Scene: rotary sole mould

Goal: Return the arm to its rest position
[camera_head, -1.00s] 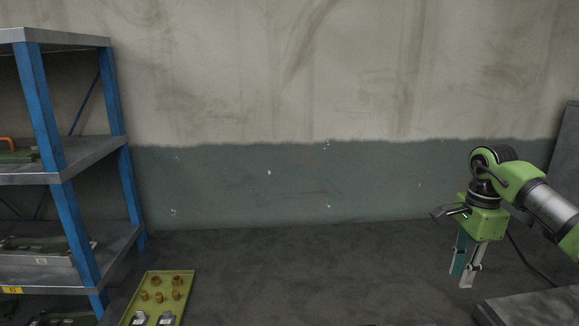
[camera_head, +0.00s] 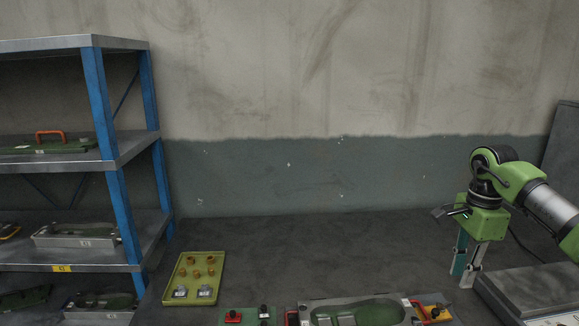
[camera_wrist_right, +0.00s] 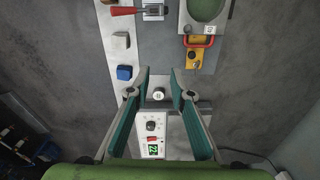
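My right gripper (camera_head: 468,262) hangs at the right of the head view with its fingers pointing down. In the right wrist view the same gripper (camera_wrist_right: 160,88) shows two grey and teal fingers spread apart with nothing between them. My left arm and left gripper do not show.
A blue shelf rack (camera_head: 110,165) with moulds stands at the left. An olive tray (camera_head: 220,262) with brass parts lies on the floor area. A grey slab (camera_head: 530,285) lies at the right.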

